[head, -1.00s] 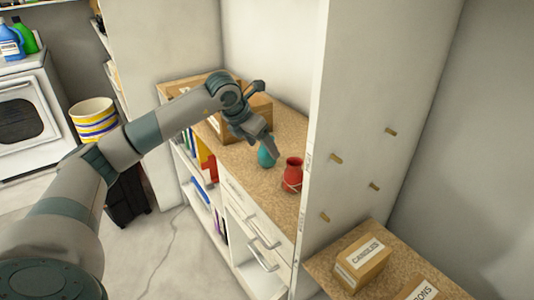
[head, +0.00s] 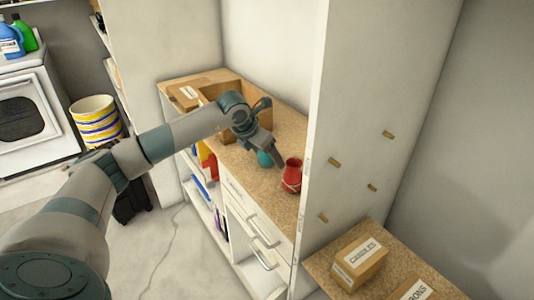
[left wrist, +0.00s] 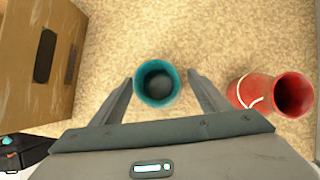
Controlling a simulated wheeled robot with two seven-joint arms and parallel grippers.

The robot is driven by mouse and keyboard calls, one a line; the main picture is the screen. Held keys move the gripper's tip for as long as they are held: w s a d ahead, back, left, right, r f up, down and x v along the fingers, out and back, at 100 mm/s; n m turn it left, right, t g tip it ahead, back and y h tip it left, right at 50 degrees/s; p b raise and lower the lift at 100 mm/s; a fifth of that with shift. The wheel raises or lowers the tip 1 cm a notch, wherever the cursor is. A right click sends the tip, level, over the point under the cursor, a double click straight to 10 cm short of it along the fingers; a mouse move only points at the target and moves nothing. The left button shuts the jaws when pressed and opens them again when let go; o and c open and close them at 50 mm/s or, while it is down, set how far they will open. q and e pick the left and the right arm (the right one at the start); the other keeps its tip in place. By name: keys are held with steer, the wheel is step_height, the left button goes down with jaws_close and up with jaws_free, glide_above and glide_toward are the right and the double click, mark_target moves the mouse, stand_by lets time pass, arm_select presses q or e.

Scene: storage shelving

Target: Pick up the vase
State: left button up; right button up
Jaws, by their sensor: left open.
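A teal vase (head: 265,159) stands on the speckled countertop, partly hidden behind my left gripper (head: 272,153) in the head view. In the left wrist view, the teal vase (left wrist: 148,103) shows its round open mouth between the two spread fingers of my left gripper (left wrist: 161,78). The gripper is open, and the fingers look apart from the vase rim. A red vase (head: 292,180) with a pale cord stands just to the right; it also shows in the left wrist view (left wrist: 258,92), beside the right finger. My right gripper is not in view.
An open cardboard box (head: 222,130) stands behind the gripper on the counter (head: 268,197); it is at the left in the wrist view (left wrist: 30,62). A tall white panel (head: 345,120) rises close to the right of the red vase. Labelled boxes (head: 360,262) sit beyond it.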

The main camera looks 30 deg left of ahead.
arm_select(q)
steer(key=c, duration=1.2)
